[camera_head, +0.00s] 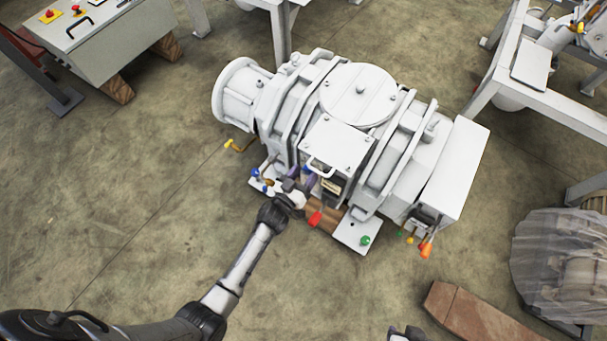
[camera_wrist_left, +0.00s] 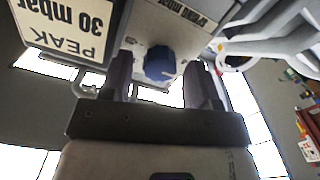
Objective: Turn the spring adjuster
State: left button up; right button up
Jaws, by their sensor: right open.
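A dark blue ribbed knob (camera_wrist_left: 160,64), which looks like the spring adjuster, sits on a pale panel in the left wrist view. My left gripper (camera_wrist_left: 162,80) faces it with its two dark fingers apart, one on each side of the knob in the picture. Gaps show between the knob and both fingers. In the head view my left gripper (camera_head: 299,182) is at the near side of the big white vacuum pump (camera_head: 359,95), and the knob there is hidden. Only the tip of my right gripper (camera_head: 407,333) shows at the bottom edge, open and away from the pump.
A "PEAK 30 mbar" label (camera_wrist_left: 65,28) is beside the knob. A red handle (camera_head: 315,218), a green knob (camera_head: 365,240) and an orange handle (camera_head: 426,250) stick out along the pump's near side. A brown wooden block (camera_head: 470,318) lies right. The floor left is clear.

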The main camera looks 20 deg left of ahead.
pick_arm(q)
jog(key=c, duration=0.8)
